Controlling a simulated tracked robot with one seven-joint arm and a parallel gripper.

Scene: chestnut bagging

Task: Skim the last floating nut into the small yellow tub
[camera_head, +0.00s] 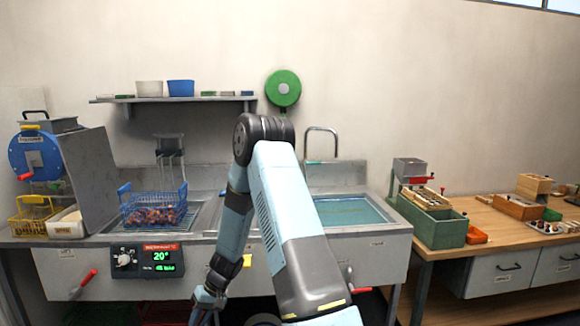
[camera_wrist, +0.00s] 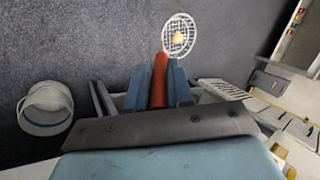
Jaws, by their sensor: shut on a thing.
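My gripper (camera_wrist: 160,84) is shut on the red handle of a skimmer (camera_wrist: 181,22) in the wrist view. The skimmer has a round white wire mesh head. Grey floor shows behind the mesh. A basin of blue-green water (camera_head: 350,212) is in the sink counter in the head view, partly hidden by my arm. I cannot pick out the small yellow tub with certainty in either view.
A white bucket (camera_wrist: 46,108) stands left of my gripper in the wrist view. A blue wire basket of chestnuts (camera_head: 155,208) and a yellow wire basket (camera_head: 33,214) are on the counter's left. A wooden bench (camera_head: 500,233) stands at right.

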